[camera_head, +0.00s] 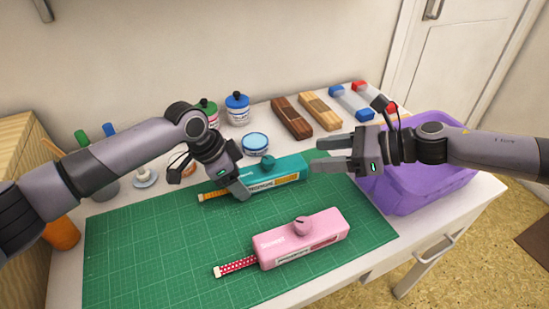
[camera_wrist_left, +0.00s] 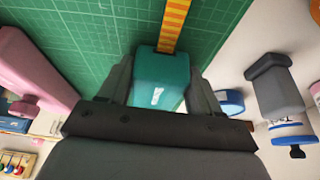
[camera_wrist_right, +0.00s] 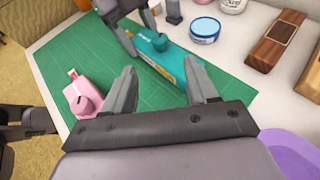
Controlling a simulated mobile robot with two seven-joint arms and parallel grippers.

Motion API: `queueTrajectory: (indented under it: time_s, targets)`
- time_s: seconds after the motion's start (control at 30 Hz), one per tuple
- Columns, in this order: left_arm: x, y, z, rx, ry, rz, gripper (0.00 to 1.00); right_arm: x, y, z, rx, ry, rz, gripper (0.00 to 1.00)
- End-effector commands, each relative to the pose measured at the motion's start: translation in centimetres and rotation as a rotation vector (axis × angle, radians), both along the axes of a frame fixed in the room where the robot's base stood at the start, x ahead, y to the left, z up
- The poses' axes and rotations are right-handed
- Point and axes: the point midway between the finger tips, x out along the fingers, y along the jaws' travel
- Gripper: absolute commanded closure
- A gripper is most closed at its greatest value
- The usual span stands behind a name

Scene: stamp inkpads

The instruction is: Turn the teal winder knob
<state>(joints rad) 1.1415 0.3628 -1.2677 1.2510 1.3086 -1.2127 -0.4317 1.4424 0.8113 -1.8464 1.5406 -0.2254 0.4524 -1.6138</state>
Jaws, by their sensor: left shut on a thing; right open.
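The teal winder (camera_head: 285,173) lies on the green cutting mat (camera_head: 140,245), with a yellow-orange strip (camera_wrist_left: 173,25) coming out of one end. Its teal knob (camera_wrist_right: 161,42) sticks up from the top in the right wrist view. My left gripper (camera_wrist_left: 160,85) is shut on the strip end of the teal body (camera_wrist_left: 160,72), one finger on each side; it also shows in the head view (camera_head: 240,186). My right gripper (camera_head: 316,154) is open and empty, to the right of the teal winder. In the right wrist view its fingers (camera_wrist_right: 161,70) are apart from the knob.
A pink winder (camera_head: 315,238) with a red dotted strip lies on the mat in front. A purple bin (camera_head: 440,185) stands at the right under my right arm. Jars (camera_head: 237,108), a blue-lidded tin (camera_head: 255,143) and wooden blocks (camera_head: 291,118) stand behind. The mat's front left is clear.

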Motion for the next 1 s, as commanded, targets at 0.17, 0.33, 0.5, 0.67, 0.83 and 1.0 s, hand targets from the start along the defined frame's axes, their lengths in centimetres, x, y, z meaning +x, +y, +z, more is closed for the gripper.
queueTrajectory:
  time_s: [0.17,0.33,0.5,0.67,0.83,1.0]
  targets:
    - [0.0,0.0,0.0,-0.001,0.0,0.0,0.7,0.4,1.7,-0.7,0.001,0.003,0.005,0.42]
    - [0.0,0.0,0.0,-0.001,0.0,0.0,0.7,1.3,4.2,-1.8,0.0,0.001,0.005,0.42]
    - [0.0,0.0,0.0,-0.001,0.0,0.0,0.7,2.1,6.7,-2.9,0.0,0.002,0.005,0.42]
    - [0.0,0.0,0.0,0.0,0.0,0.0,0.7,2.8,8.7,-3.7,0.0,0.0,0.003,0.42]
    - [0.0,0.0,0.0,0.0,0.0,0.0,0.7,3.3,9.9,-4.3,0.0,0.001,0.002,0.42]
    - [0.0,0.0,0.0,0.0,0.0,0.0,0.7,3.4,10.4,-4.5,0.0,0.0,0.001,0.42]
